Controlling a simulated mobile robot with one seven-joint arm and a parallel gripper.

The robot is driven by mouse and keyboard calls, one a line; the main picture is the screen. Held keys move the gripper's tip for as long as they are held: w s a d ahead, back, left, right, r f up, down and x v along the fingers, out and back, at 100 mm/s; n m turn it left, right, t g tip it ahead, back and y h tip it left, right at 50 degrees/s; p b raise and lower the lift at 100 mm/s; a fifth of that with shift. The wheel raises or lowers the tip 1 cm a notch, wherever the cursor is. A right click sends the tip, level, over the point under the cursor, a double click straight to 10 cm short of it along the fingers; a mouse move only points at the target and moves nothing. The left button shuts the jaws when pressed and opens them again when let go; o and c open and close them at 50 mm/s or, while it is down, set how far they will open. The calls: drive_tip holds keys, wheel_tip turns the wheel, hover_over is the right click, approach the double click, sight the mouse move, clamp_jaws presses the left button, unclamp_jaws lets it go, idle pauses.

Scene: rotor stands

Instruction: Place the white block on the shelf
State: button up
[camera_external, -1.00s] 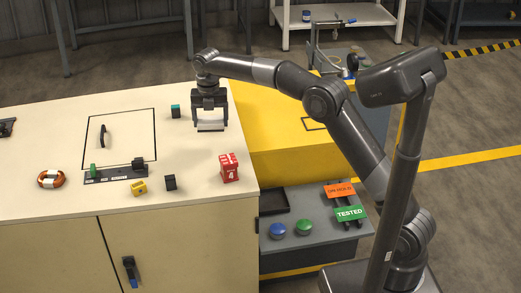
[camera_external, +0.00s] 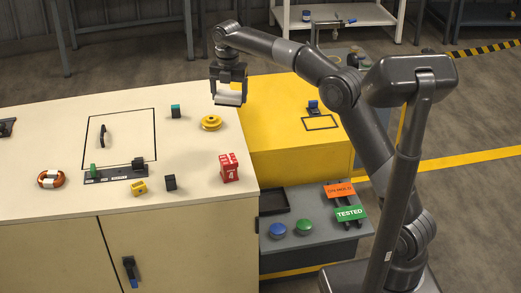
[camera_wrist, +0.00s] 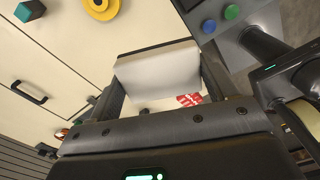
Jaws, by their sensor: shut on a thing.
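The white block (camera_external: 229,98) is held by my gripper (camera_external: 229,90) in the air, near the right back edge of the cream cabinet top (camera_external: 60,125). In the wrist view, the white block (camera_wrist: 158,72) sits between the two fingers (camera_wrist: 160,85), its broad pale face toward the camera. My gripper is shut on it. A white rack with flat boards (camera_external: 372,20) stands at the far back; I cannot tell whether it is the shelf meant.
A yellow pulley-like part (camera_external: 211,122) and a red block marked 4 (camera_external: 229,168) stand on the cabinet top. A yellow box (camera_external: 285,150) adjoins on the right, with a black outlined rectangle (camera_external: 320,122) on top. A lower grey bench (camera_external: 330,235) holds buttons and signs.

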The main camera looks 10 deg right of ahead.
drive_tip(key=s+d+n, duration=0.3)
drive_tip(key=d+n, duration=0.8)
drive_tip(key=d, duration=0.8)
drive_tip(key=s+d+n, duration=0.3)
drive_tip(key=d+n, duration=0.9)
drive_tip(key=d, duration=0.6)
hover_over(304, 200)
drive_tip(key=shift+m, duration=0.3)
wheel_tip(304, 200, down, 41)
drive_tip(key=shift+w+r, duration=0.1)
drive_tip(key=shift+f, duration=2)
